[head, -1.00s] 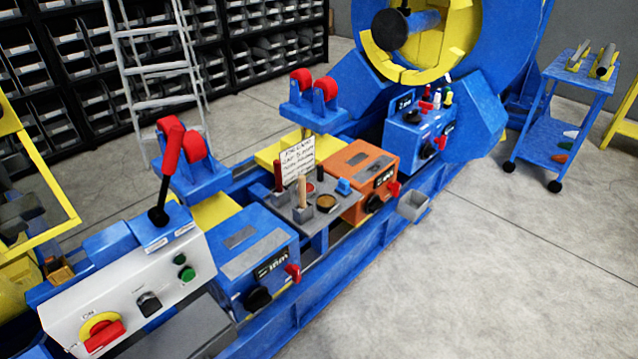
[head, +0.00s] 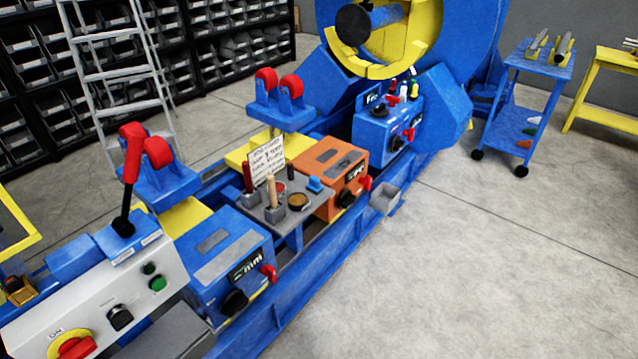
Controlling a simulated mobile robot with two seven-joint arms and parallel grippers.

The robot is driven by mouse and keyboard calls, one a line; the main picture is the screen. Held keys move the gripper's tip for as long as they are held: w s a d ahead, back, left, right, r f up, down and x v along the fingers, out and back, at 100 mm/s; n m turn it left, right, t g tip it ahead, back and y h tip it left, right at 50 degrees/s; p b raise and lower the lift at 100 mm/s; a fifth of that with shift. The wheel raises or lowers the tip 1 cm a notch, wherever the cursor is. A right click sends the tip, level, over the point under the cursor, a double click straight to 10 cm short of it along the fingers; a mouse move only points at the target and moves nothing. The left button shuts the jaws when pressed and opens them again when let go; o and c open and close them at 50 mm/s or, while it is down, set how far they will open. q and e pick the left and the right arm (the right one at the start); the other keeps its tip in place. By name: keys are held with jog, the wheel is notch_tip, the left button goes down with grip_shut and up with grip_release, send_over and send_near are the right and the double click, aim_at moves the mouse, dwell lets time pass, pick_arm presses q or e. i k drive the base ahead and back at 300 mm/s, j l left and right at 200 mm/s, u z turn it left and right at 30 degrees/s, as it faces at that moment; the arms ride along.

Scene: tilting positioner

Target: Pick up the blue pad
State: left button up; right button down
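A small blue block (head: 315,184), which looks like the blue pad, sits at the right end of a grey tool tray (head: 269,213), close to the orange box (head: 329,160). On the same tray stand a wooden-handled tool (head: 273,190), a dark red-handled tool (head: 247,177) and a round brown dish (head: 298,200). Neither of my grippers is in the head view.
A blue control box (head: 222,262) and a white panel with a red-and-yellow switch (head: 72,345) stand in front left. A paper sign (head: 267,160) rises behind the tray. A blue cart (head: 516,110) stands at the right. The floor (head: 470,270) at right is clear.

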aim_at(314, 186)
jog(key=i+l+u, duration=0.3)
jog(key=i+l, duration=0.5)
jog(key=i, duration=0.25)
jog(key=i+l+u, duration=0.25)
jog(key=i+l, duration=0.75)
